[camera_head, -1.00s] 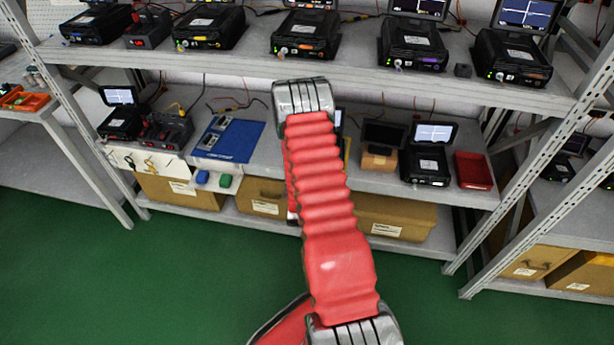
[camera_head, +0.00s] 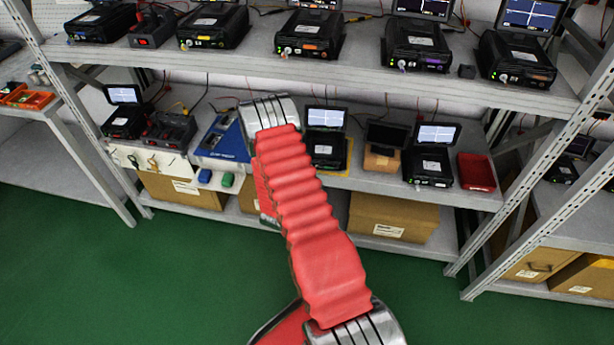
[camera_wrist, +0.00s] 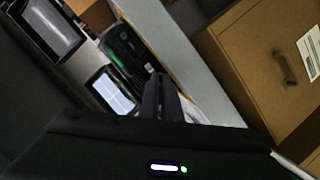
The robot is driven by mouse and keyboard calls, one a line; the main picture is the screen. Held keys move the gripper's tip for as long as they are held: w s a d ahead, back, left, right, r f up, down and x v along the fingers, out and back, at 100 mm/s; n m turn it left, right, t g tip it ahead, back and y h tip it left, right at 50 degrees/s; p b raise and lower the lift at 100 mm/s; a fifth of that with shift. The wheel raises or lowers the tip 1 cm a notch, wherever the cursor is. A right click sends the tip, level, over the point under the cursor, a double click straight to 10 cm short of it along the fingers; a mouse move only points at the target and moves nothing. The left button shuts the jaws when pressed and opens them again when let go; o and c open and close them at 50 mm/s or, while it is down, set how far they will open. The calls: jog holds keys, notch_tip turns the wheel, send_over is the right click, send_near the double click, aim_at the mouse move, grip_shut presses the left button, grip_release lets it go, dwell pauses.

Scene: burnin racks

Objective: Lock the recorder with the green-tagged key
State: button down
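In the head view a black recorder (camera_head: 325,148) with a lit screen stands on a yellow mat on the lower shelf, just right of my arm. Two small keys (camera_head: 152,163) hang on a white panel at the left of that shelf; I cannot make out their tag colours. My gripper is hidden behind the red arm in the head view. In the wrist view my gripper (camera_wrist: 165,96) shows two dark fingers close together, and I see no key between them. A recorder with a lit screen (camera_wrist: 113,90) lies beyond them.
The upper shelf (camera_head: 270,71) overhangs; cardboard boxes (camera_head: 392,218) sit below.

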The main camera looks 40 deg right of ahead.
jog(key=shift+w+a+n, duration=0.1)
jog(key=shift+w+n, duration=0.05)
jog(key=shift+n, duration=0.15)
jog(key=c, duration=2)
grip_release()
jog(key=v, duration=1.3)
jog(key=shift+a, duration=0.35)
jog(key=shift+f, duration=0.1)
